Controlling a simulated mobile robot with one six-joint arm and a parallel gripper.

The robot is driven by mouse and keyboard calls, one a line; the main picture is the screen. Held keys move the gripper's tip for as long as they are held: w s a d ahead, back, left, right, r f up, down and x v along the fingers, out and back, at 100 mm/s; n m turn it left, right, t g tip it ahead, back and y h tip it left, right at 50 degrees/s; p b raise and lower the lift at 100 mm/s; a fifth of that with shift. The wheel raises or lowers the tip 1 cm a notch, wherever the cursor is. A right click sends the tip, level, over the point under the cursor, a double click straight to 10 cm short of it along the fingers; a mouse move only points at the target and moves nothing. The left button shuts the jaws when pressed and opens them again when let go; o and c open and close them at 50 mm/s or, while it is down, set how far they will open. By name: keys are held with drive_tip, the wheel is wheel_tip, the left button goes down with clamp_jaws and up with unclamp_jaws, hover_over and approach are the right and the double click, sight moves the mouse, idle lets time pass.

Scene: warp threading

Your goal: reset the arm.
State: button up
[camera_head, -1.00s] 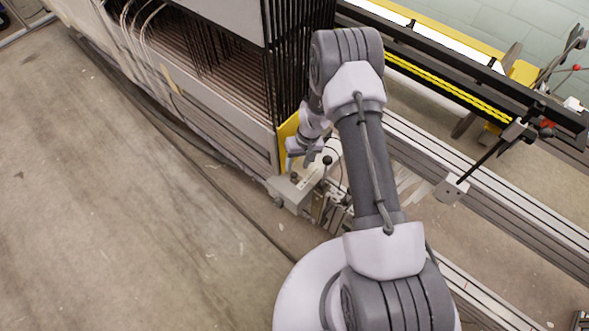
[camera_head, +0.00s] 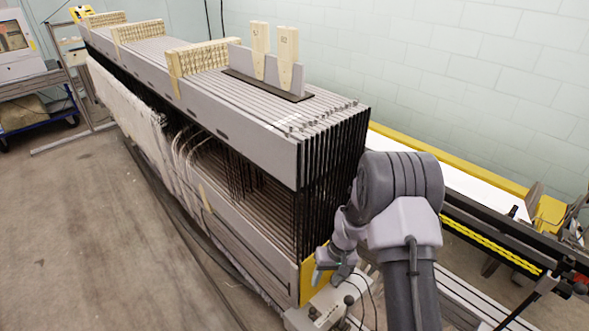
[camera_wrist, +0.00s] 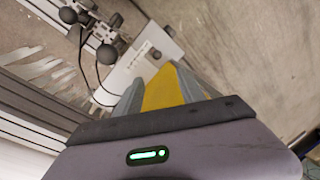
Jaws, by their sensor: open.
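My arm rises from the bottom right of the head view, bends at the elbow and reaches down beside the near end of the loom frame stack (camera_head: 300,165). My gripper (camera_head: 335,272) is low by the yellow end plate (camera_head: 310,280), partly hidden behind my arm. In the wrist view the two grey fingers of my gripper (camera_wrist: 158,85) stand apart, with yellow showing between them. I see nothing held in it. I cannot tell whether the fingers touch the yellow plate.
A light metal bracket (camera_wrist: 140,60) with black knobs and a cable lies just past the fingertips. Metal rails (camera_head: 470,300) run along the right. Wooden combs (camera_head: 205,57) stand on top of the stack. Open concrete floor (camera_head: 80,220) lies to the left.

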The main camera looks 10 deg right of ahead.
drive_tip(key=s+a+r+m+t+b, duration=0.1)
drive_tip(key=s+a+r, duration=0.1)
drive_tip(key=r, duration=0.9)
drive_tip(key=s+a+r+m+t, duration=0.1)
drive_tip(key=s+r, duration=0.1)
drive_tip(key=r, duration=0.9)
drive_tip(key=s+a+r+m+t+b, duration=0.1)
drive_tip(key=s+r, duration=0.4)
drive_tip(key=s, duration=0.5)
drive_tip(key=s+a+r+m+t, duration=0.1)
drive_tip(key=s+a+r+t, duration=0.1)
drive_tip(key=s+r, duration=0.4)
drive_tip(key=s, duration=0.4)
drive_tip(key=shift+s+r+m+t+b, duration=0.2)
drive_tip(key=shift+s+m+t+b, duration=0.05)
drive_tip(key=shift+m+t+b, duration=0.15)
